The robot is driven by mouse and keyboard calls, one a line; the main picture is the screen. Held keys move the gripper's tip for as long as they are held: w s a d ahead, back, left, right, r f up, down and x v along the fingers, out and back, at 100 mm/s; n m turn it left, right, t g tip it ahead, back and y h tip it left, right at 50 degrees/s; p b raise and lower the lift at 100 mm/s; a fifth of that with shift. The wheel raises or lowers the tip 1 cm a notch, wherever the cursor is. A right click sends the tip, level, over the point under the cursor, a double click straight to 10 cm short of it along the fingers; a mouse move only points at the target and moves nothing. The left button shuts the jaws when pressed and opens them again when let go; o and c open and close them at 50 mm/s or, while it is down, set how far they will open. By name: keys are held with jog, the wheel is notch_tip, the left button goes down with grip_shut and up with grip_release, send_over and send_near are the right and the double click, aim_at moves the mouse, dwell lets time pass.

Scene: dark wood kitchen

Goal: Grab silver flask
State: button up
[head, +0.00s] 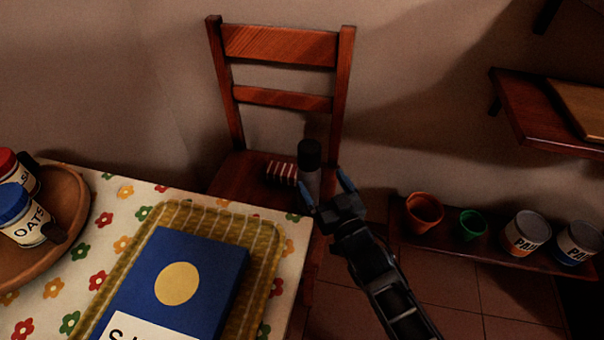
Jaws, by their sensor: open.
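The silver flask (310,185) has a grey body and a black cap. It appears upright at the right side of the wooden chair's seat (231,176). My gripper (325,188) is open, with blue-tipped fingers pointing toward the chair. The fingertips show on either side of the flask's lower body, which stands nearer the left finger in the picture. I cannot tell whether they touch it or how deep it sits between them. The flask's base is hidden behind my gripper.
A red-and-white striped item (282,173) lies on the seat left of the flask. A flowered table (292,232) in front bears a yellow tray (262,240) with a blue box (205,265), and a brown bowl (75,215) with jars. A low shelf (480,247) at right holds pots and cans.

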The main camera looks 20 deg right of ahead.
aim_at(314, 175)
jog(key=shift+w, duration=0.9)
jog(key=w, duration=0.1)
jog(key=w+b, duration=0.1)
jog(key=w, duration=0.1)
jog(key=w+b, duration=0.1)
jog(key=shift+w+a+f, duration=0.15)
jog(key=shift+a+f, duration=0.1)
jog(key=shift+f, duration=0.05)
jog(key=shift+w+r+b, duration=0.1)
jog(key=shift+w+b, duration=0.3)
jog(key=shift+w, duration=0.2)
jog(key=shift+r, duration=0.1)
grip_shut()
